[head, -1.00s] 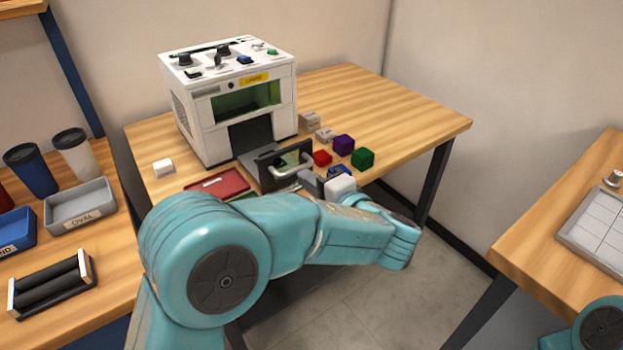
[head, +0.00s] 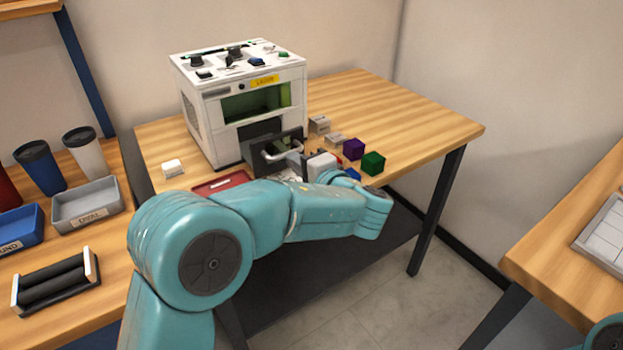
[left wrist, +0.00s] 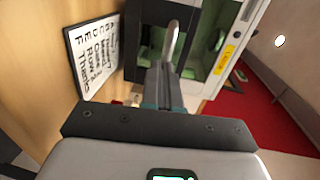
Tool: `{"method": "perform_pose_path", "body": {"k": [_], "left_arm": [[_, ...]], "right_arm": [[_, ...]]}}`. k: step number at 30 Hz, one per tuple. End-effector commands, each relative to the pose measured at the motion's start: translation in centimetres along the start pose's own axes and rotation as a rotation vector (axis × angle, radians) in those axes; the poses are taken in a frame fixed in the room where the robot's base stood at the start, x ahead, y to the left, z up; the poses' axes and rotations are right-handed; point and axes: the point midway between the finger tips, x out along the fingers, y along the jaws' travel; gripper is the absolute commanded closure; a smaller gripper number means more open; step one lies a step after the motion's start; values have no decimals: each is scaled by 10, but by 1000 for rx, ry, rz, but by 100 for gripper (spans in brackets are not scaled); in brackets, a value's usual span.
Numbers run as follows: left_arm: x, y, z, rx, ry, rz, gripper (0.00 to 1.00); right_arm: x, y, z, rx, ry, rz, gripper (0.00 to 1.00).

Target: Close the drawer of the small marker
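The small marker (head: 215,120) is a white box with knobs and a yellow label, standing on the wooden table. Its drawer (head: 262,155) has a dark front with a pale bar handle (head: 292,153) and sits close to the dark opening, apparently still a little out. My left gripper (head: 304,160) is at the handle, partly hidden by its own wrist. In the left wrist view its fingers (left wrist: 165,90) look close together, with the handle (left wrist: 172,42) just beyond the tips. I cannot tell whether the tips pinch it. My right gripper is out of view.
A red tray (head: 220,185) lies left of the drawer. A purple cube (head: 353,149), a green cube (head: 373,163) and grey blocks (head: 320,124) stand to its right. A white block (head: 173,167) is at the left. The table's right back is clear.

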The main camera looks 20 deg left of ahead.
Motion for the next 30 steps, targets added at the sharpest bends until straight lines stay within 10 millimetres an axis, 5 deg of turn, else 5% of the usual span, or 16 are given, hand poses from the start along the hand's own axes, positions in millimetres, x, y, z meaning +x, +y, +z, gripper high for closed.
{"method": "perform_pose_path", "body": {"k": [6,12,30], "left_arm": [[45,-4,0,-1,-4,0,100],[69,-9,-1,0,-1,0,100],[82,-12,-1,0,0,-2,100]], "right_arm": [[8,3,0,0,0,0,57],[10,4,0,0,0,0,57],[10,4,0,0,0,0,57]]}}
